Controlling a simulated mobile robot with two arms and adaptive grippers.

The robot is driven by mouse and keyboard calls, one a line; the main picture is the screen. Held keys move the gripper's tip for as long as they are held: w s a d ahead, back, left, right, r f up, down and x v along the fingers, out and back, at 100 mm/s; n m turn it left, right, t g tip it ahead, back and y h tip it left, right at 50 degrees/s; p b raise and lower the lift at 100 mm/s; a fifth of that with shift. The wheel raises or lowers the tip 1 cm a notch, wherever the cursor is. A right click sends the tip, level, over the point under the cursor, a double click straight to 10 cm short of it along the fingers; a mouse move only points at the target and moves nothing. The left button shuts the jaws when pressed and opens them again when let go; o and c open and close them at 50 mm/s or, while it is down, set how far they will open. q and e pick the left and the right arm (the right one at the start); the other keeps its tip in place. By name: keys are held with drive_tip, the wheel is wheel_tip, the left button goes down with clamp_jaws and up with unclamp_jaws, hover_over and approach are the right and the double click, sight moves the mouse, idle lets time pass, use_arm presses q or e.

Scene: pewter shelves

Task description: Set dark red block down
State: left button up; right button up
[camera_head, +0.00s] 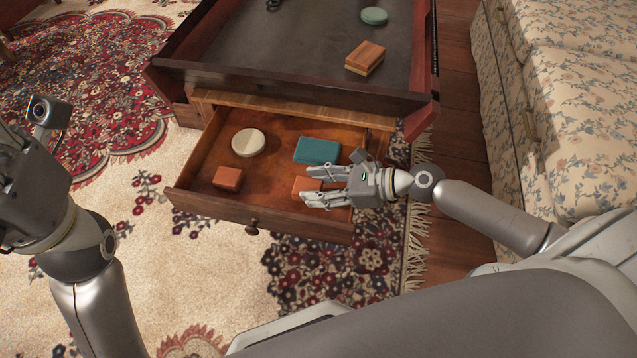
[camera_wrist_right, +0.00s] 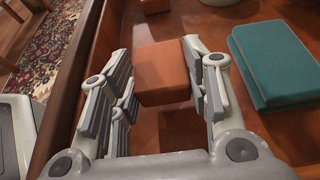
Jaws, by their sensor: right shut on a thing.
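The dark red block (camera_head: 305,185), a reddish-brown box, is between the fingers of my right gripper (camera_head: 318,184), inside the open drawer. In the right wrist view the block (camera_wrist_right: 162,72) sits between the two finger pairs (camera_wrist_right: 158,95), and the gripper is shut on it. The block is low over the drawer floor; whether it touches the floor I cannot tell. The drawer (camera_head: 200,200) is pulled out below a table top. My left gripper (camera_head: 25,190) is at the left edge, its fingers cut off by the frame.
The drawer also holds a similar reddish block (camera_head: 228,178), a round cream object (camera_head: 248,142) and a teal box (camera_head: 316,150). Drawer floor between them is bare. A wooden block (camera_head: 365,58) and a green round object (camera_head: 374,16) lie on top. A floral sofa (camera_head: 580,110) stands right.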

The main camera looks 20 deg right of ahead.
drive_tip(key=o, duration=1)
drive_tip(key=shift+c, duration=0.2)
drive_tip(key=shift+r, duration=0.1)
